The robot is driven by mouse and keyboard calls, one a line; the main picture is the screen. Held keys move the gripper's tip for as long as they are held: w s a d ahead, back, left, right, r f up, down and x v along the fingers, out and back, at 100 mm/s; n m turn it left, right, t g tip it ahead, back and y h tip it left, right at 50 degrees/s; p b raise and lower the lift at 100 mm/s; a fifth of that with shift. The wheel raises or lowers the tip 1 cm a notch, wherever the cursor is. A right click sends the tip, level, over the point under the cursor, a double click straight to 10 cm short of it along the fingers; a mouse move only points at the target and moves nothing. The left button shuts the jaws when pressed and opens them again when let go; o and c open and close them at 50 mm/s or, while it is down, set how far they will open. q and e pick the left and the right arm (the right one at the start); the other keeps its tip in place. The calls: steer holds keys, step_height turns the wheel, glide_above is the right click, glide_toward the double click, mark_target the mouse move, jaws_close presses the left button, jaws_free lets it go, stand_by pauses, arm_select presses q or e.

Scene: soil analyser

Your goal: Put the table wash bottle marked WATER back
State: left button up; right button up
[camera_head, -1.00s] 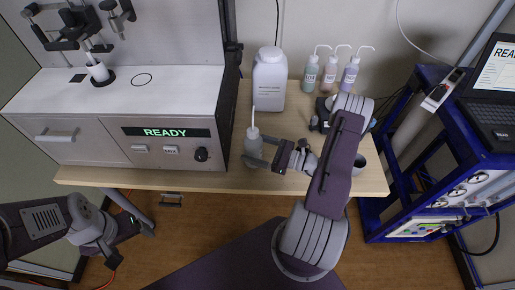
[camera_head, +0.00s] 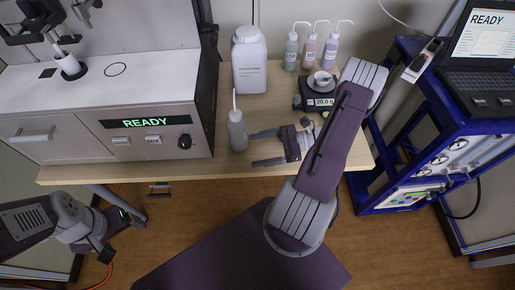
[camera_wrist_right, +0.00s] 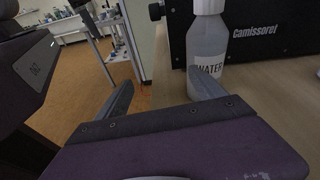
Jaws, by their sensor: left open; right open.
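The wash bottle marked WATER (camera_head: 238,136) stands upright on the wooden table, close to the right side of the analyser. Its label reads WATER in the right wrist view (camera_wrist_right: 207,68). My right gripper (camera_head: 258,148) is open and empty to the right of the bottle, with its fingers pointing toward it and a gap between. In the right wrist view the bottle stands beyond the right-hand finger. My left gripper (camera_head: 112,250) hangs low at the left, in front of the bench and away from the bottle; it is open, though its fingers show poorly.
Three other wash bottles (camera_head: 310,50) stand in a row at the table's back. A large white container (camera_head: 249,62) stands behind the WATER bottle. A balance (camera_head: 316,98) reading 20.0 g bears a small cup. The analyser (camera_head: 150,134) shows READY. A blue rack (camera_head: 405,150) stands at right.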

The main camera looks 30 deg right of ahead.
steer(key=s+a+n+g+h, duration=0.6)
steer(key=a+n+g+h, duration=0.4)
steer(key=n, duration=0.5)
steer(key=w+r+n+t+h, duration=0.1)
steer(key=n, duration=0.1)
steer(key=w+r+n+t+h, duration=0.1)
steer(key=n, duration=0.2)
steer(key=w+d+r+n+t+h, duration=0.1)
steer(key=n, duration=0.2)
steer(key=shift+w, duration=0.2)
